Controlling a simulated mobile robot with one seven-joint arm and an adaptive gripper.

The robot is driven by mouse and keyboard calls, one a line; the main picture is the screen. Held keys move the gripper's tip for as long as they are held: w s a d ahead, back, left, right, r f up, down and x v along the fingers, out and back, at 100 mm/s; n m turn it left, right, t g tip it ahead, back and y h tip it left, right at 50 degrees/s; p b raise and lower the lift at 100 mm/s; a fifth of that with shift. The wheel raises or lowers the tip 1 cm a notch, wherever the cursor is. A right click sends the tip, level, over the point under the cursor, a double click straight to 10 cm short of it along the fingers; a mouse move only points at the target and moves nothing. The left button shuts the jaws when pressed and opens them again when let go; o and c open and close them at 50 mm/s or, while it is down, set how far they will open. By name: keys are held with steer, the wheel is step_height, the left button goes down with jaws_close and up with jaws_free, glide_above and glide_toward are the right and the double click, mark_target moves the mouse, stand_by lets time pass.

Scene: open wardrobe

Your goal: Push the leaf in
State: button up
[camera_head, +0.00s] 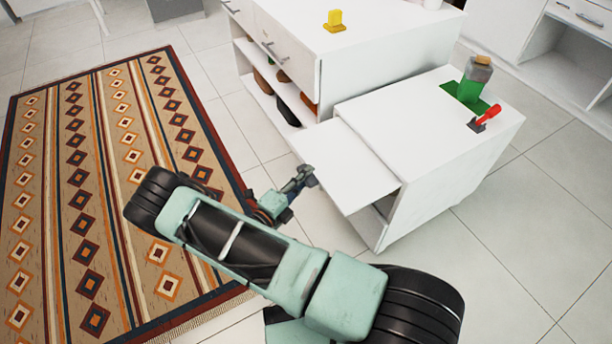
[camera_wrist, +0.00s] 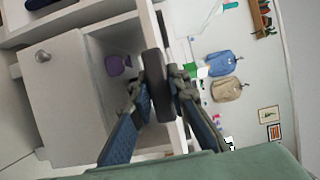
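The white leaf (camera_head: 345,165) sticks out flat from the left side of a low white cabinet (camera_head: 415,130), near its top. My gripper (camera_head: 305,178) is at the leaf's outer left edge in the head view; I cannot tell whether it touches. In the wrist view, the dark fingertips of my gripper (camera_wrist: 163,85) are together, with nothing visible between them. A white board edge, probably the leaf (camera_wrist: 150,22), runs behind the fingertips there, partly hidden by them.
A taller white unit (camera_head: 345,55) with drawers and a yellow object (camera_head: 334,20) is behind. A patterned rug (camera_head: 105,130) lies left. A purple item (camera_wrist: 118,65) shows in an open compartment.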

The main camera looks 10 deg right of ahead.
mark_target(352, 154)
jaws_close()
steer(key=shift+d, duration=0.1)
steer(key=w+d, duration=0.1)
steer(key=d, duration=0.4)
steer(key=w+d, duration=0.2)
steer(key=d, duration=0.3)
steer(key=w+d, duration=0.2)
steer(key=d, duration=0.3)
steer(key=shift+d+p, duration=0.2)
steer(key=shift+p, duration=0.1)
steer(key=o, duration=0.8)
jaws_free()
